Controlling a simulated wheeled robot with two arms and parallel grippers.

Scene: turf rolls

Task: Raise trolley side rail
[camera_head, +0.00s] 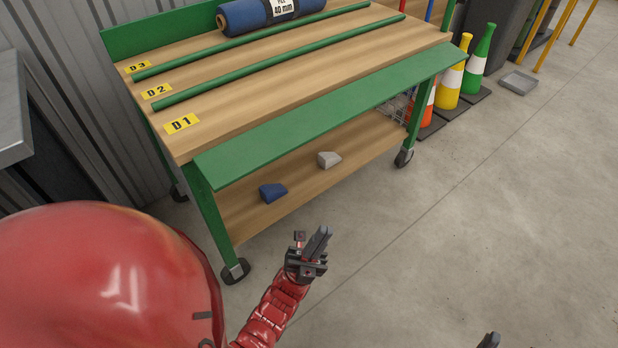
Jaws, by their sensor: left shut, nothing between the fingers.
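The trolley (200,140) has a wooden deck on a green frame with casters. Its long green side rail (330,116) runs along the near edge, folded outward and lying below deck level rather than standing up. A second green panel (150,36) stands upright along the far edge. My left gripper (320,236) is shut and empty, in front of the trolley and below the near rail in the picture, apart from it. Only a dark tip (489,341), probably of my right gripper, shows at the bottom edge; the rest is out of frame.
A blue roll (262,15) and two green bars (280,62) lie on the deck beside yellow labels. A blue block (272,192) and a grey block (329,159) sit on the lower shelf. Coloured cones (450,80) stand at the right. The floor in front is clear.

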